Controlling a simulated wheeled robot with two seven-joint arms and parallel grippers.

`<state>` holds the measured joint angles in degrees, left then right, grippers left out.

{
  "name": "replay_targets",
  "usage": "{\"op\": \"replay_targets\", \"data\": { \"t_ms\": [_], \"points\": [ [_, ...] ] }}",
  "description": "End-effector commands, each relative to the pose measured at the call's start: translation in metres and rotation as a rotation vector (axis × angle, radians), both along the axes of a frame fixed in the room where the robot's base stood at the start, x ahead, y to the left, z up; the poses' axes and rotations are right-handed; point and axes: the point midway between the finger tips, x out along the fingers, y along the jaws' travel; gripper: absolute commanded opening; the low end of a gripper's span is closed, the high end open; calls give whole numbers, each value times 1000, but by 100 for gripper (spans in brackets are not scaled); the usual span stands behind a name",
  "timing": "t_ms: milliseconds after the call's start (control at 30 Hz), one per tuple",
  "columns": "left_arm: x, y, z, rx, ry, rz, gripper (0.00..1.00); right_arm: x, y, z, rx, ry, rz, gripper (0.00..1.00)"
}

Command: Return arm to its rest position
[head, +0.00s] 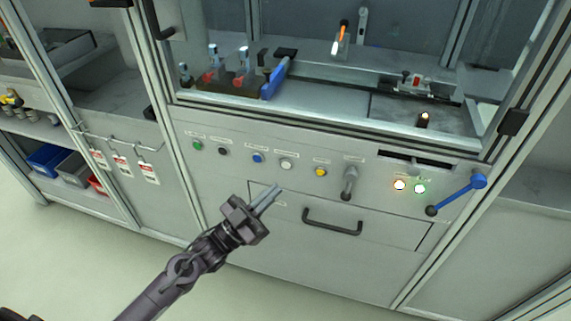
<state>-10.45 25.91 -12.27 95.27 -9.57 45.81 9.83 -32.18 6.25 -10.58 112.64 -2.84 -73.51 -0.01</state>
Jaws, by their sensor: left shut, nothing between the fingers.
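My left gripper (267,199) is in the head view, its arm coming in from the lower left. Its fingers are shut together with nothing between them. It is in front of the grey control panel (225,173), near the upper left corner of the drawer front (390,228). I cannot tell whether the fingertips touch the panel. My right gripper is not in view.
The panel carries green (197,146), blue (257,157) and yellow (320,171) buttons, a grey lever (348,184), two lit lamps and a blue-handled lever (458,195). A black drawer handle (332,224) sticks out. Red-and-white tags (122,165) hang at left. Floor at lower left is clear.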

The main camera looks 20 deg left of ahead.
Motion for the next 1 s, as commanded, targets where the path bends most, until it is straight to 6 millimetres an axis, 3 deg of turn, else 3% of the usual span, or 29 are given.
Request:
{"op": "replay_targets", "data": {
  "t_ms": [400, 533, 667, 767, 900, 1000],
  "points": [
    [0, 0, -1, 1, 3, 1, 0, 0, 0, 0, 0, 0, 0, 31],
    [6, 1, -21, 25, 77, 41, 0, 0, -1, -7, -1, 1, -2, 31],
    [15, 5, -83, 100, 307, 157, 0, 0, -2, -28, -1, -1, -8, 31],
    [8, 12, -155, 188, 566, 263, 0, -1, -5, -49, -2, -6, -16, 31],
    [-31, 23, -253, 316, 944, 376, 0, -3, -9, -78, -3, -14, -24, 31],
    [-71, 28, -306, 397, 1176, 420, 0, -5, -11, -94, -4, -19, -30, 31]
  ]
}}
